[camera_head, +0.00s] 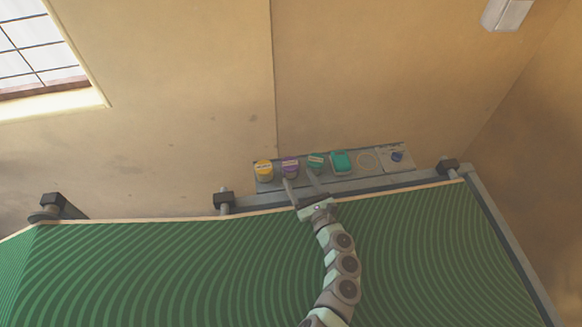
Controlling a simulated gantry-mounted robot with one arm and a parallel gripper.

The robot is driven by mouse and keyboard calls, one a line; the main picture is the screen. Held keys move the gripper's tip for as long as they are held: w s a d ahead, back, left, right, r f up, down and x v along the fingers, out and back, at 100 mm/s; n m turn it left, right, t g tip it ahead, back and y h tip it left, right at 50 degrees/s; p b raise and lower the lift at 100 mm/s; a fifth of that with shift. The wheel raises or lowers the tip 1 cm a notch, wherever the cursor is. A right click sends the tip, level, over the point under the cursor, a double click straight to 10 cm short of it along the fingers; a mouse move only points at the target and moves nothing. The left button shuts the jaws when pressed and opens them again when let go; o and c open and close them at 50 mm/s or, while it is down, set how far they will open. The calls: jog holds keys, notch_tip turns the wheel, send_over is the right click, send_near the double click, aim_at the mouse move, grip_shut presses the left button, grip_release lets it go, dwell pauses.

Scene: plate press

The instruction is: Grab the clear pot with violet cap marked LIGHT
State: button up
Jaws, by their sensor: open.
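The pot with the violet cap (290,164) stands on a narrow grey shelf (325,190) at the back edge of the green surface. It is second from the left in the row, and its label is too small to read. My gripper (299,186) is open, its two fingers pointing toward the shelf. The left finger reaches close to the lower part of the violet-capped pot, and the right finger lies toward the teal-capped pot. I cannot tell whether either finger touches a pot.
A yellow-capped pot (264,168) stands left of the violet one, a teal-capped pot (316,160) right of it. Farther right are a teal box (341,161), a pale ring (367,161) and a small blue item (397,156). Dark clamps (224,200) flank the shelf.

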aim_at(289, 162)
jog(key=x, duration=0.3)
jog(key=shift+f+b+x, duration=0.15)
jog(key=shift+b+x, duration=0.45)
jog(key=shift+x, duration=0.55)
jog(key=shift+f+b+x, duration=0.2)
jog(key=shift+b+x, duration=0.35)
jog(key=shift+x, duration=0.6)
jog(key=shift+w+r, duration=0.15)
jog(key=shift+w, duration=0.3)
jog(key=c, duration=1.2)
